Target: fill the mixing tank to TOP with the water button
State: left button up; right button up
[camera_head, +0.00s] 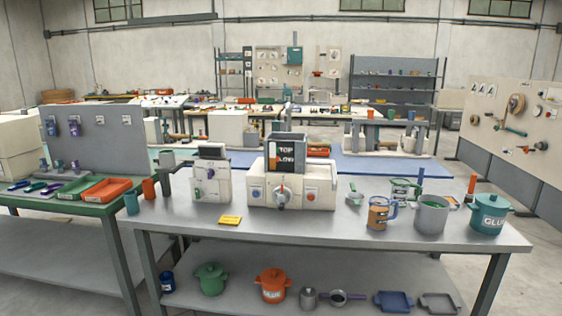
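The mixing tank (303,141) stands on top of a cream machine (322,203) at the middle of the grey metal table. Its front carries a TOP mark (286,150) and a LOW mark (286,162). Orange shows beside the marks; I cannot tell the liquid level. The machine front has a small blue button (256,193) on the left, a grey knob with a red part (281,197) in the middle, and an orange-red button (310,196) on the right. Labels on the buttons are too small to read. Neither of my grippers is in view.
A yellow card (230,219) lies at the table's front left. A smaller cream device (211,183) stands left of the machine. A mug (378,213), a grey pot (431,214) and a teal GLUE pot (489,213) stand at the right. The table front before the machine is clear.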

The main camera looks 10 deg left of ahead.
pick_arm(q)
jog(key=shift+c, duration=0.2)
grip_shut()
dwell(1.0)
